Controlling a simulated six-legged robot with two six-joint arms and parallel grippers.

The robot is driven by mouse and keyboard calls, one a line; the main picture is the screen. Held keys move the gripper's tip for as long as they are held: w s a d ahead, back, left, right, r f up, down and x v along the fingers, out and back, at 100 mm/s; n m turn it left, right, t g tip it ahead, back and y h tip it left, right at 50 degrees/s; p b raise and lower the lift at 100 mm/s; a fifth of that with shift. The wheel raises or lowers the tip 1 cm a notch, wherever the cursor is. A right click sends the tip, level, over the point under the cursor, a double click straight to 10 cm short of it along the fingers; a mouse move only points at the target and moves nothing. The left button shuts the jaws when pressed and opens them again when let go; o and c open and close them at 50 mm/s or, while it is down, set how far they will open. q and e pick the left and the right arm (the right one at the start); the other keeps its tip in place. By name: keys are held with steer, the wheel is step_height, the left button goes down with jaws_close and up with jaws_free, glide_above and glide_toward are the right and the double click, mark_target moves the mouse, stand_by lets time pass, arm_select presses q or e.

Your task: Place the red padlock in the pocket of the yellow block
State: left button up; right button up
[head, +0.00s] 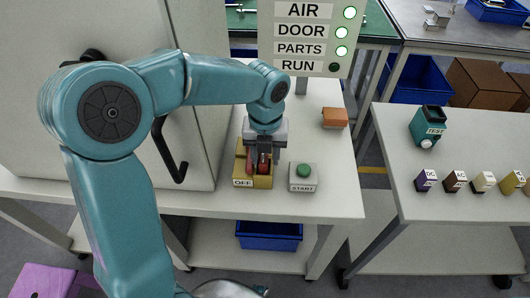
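The yellow block (262,182) stands on the white table with an OFF label on its front. My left gripper (264,158) points down over the block, its fingers low at the block's top. Red parts show at the fingers: the red padlock (264,166) seems to be between or just beside them, and another red piece (250,164) stands to its left. The gripper hides much of the block's top, so I cannot see the pocket clearly or tell whether the fingers are closed on the padlock. My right gripper is out of view.
A grey box with a green START button (303,171) sits just right of the block. An orange-topped block (335,118) lies further back. A sign panel (310,38) stands behind. A tall cabinet door with a black handle (168,150) is close on the left.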

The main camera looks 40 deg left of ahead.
arm_select(q)
steer(key=shift+s+a, duration=0.15)
steer(key=shift+a, duration=0.15)
stand_by(0.4)
steer(key=shift+r, duration=0.6)
step_height(320, 180, up, 10)
steer(key=shift+r+p, duration=0.1)
steer(key=shift+p, duration=0.85)
steer(key=shift+r, duration=0.35)
steer(key=shift+d+r, duration=0.1)
steer(key=shift+r, duration=0.05)
